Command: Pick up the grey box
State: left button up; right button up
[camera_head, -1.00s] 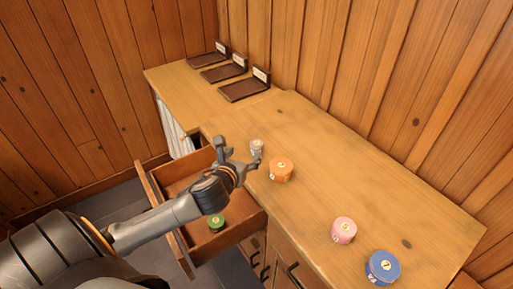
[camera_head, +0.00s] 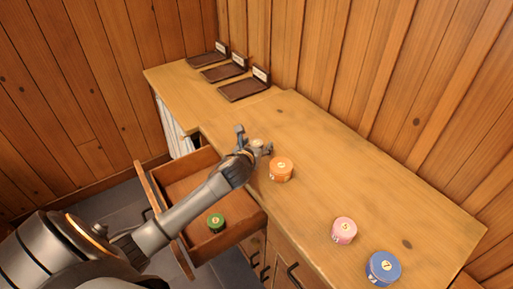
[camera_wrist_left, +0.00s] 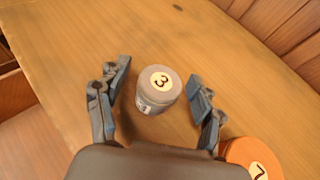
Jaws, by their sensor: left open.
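The grey box (camera_wrist_left: 157,98) is a small round grey container with a pale number 3 disc on top. It stands upright on the wooden counter. In the head view the grey box (camera_head: 257,143) is partly hidden by my left gripper (camera_head: 254,141). In the left wrist view my left gripper (camera_wrist_left: 158,88) is open, with one finger on each side of the grey box and gaps between them and it. My right gripper is in neither view.
An orange container (camera_head: 281,169) stands close to the right of my left gripper. Pink (camera_head: 344,230) and blue (camera_head: 383,267) containers stand nearer the front. A green one (camera_head: 216,222) sits in the open drawer (camera_head: 180,187). Brown trays (camera_head: 243,90) line the back.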

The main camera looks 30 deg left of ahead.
pick_arm(q)
jog(key=c, duration=1.1)
jog(key=shift+o, duration=0.2)
jog(key=shift+r, duration=0.1)
